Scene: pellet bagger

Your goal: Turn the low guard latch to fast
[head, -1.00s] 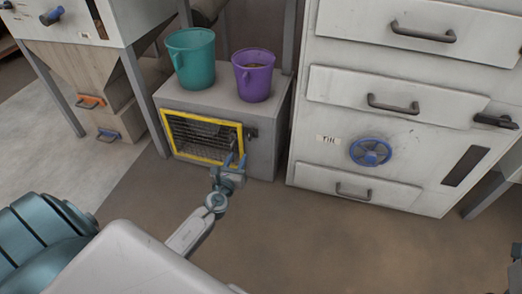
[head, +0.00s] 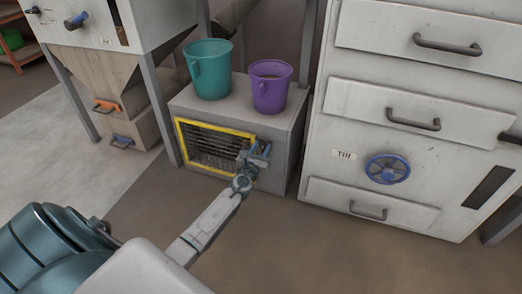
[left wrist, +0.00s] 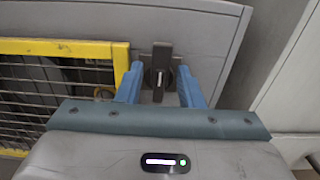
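The guard is a yellow-framed wire mesh panel (head: 180,147) on the low grey box (head: 290,133). It also shows at the left of the left wrist view (left wrist: 122,62). The guard latch (left wrist: 161,64) is a dark upright handle on a dark plate, just right of the yellow frame. My left gripper (head: 259,152) is in front of the latch. In the left wrist view its two blue fingers (left wrist: 160,84) are apart, one on each side of the latch, with gaps showing. In the head view the gripper hides most of the latch. My right gripper is not in view.
A teal bucket (head: 209,72) and a purple bucket (head: 270,88) stand on the box. A white cabinet with drawers (head: 385,120) and a blue handwheel (head: 387,169) stands close at the right. The brown floor (head: 300,245) in front is clear.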

